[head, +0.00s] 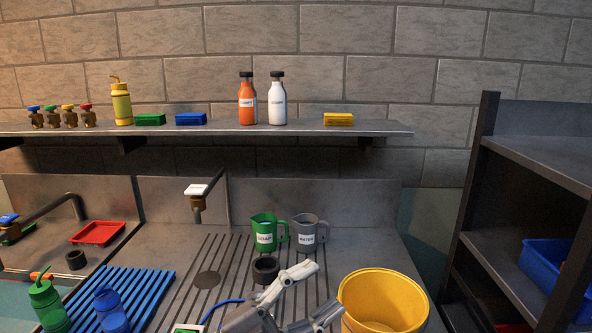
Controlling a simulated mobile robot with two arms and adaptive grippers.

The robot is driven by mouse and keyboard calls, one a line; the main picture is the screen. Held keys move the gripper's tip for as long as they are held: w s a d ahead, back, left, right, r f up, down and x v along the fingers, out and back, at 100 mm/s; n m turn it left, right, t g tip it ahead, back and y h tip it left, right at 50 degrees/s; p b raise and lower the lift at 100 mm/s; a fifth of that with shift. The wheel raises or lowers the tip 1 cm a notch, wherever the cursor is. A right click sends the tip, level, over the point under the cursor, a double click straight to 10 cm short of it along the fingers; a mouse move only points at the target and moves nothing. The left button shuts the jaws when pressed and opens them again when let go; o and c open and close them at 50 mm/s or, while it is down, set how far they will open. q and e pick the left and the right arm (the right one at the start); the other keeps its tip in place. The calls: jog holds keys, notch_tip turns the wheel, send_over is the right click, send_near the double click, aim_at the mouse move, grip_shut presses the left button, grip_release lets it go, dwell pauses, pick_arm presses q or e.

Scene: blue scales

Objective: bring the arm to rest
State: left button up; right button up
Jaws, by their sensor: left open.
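My left gripper (326,287) shows at the bottom middle of the head view, its grey fingers spread apart with nothing between them. It is over the grooved drainboard, between a small dark round holder (265,270) and a yellow bucket (384,300). The rest of the left arm is cut off by the lower edge. My right gripper is not in view.
A green mug (264,232) and a grey mug (308,233) stand behind the gripper. A blue rack (150,285) with bottles is at left. A wall shelf (220,128) holds bottles, blocks and valves. A dark shelving unit (530,205) stands at right.

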pick_arm(q)
jog(key=w+a+f+n+t+y, duration=0.2)
jog(key=w+a+n+t+y, duration=0.1)
jog(key=a+n+t+y, duration=0.45)
jog(key=w+a+f+n+t+y, duration=0.25)
jog(key=a+n+t+y, duration=0.25)
jog(key=a+n+y, duration=0.4)
jog(key=s+a+f+n+g+y, duration=0.3)
jog(key=a+f+n+g, duration=0.1)
jog(key=f, duration=0.5)
jog(key=s+a+f+n+g+y, duration=0.3)
jog(key=s+f+g, duration=0.1)
jog(key=f, duration=0.4)
jog(key=s+f+g+h, duration=0.1)
jog(key=s+f+g, duration=0.45)
jog(key=s, duration=0.45)
jog(key=s+f+g+h, duration=0.1)
jog(key=s+f+g, duration=0.5)
jog(key=s, duration=0.4)
notch_tip(320, 180, down, 28)
jog(key=s, duration=0.1)
jog(key=s+a+f+g, duration=0.1)
jog(key=s+a+f, duration=0.1)
jog(key=s+f, duration=1.3)
jog(key=shift+s+a+f+m, duration=0.35)
jog(key=shift+s+m, duration=0.1)
jog(key=shift+s, duration=0.6)
